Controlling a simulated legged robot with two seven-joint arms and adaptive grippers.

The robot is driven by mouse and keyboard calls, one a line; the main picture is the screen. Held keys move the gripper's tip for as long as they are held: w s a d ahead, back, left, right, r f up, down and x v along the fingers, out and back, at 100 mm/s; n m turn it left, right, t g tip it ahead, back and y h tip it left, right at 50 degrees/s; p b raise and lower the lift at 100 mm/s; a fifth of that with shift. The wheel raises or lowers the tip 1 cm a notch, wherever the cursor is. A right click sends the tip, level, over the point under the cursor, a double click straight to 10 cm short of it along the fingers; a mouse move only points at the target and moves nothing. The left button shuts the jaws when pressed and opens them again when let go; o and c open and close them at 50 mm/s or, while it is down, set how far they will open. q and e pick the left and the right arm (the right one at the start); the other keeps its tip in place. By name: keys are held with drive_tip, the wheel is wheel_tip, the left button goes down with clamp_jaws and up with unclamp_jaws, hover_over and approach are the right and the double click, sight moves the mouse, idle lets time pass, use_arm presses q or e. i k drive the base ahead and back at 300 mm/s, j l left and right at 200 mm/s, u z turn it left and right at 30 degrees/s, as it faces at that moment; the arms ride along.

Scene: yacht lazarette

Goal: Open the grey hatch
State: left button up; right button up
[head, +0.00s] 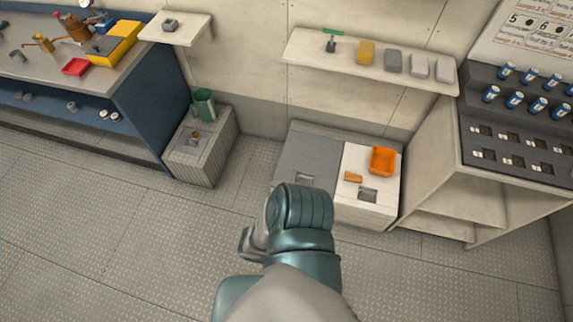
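The grey hatch (311,152) is a flat panel on the left half of a low bench against the wall. It lies closed and level beside a white panel. Its small recessed handle (304,179) is near its front edge. One of my arms, apparently the right, reaches in from the bottom centre, and its teal joint overlaps the hatch's front in the picture. A light grey part, perhaps its gripper (252,241), shows left of that joint, mostly hidden; its fingers are unclear. My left gripper does not show.
The white panel (352,207) carries an orange bin (383,161) and a small orange item (353,176). A wall shelf (310,46) hangs above. The floor in front is open.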

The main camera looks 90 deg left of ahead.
sight(309, 160)
drive_tip(key=u, duration=2.3)
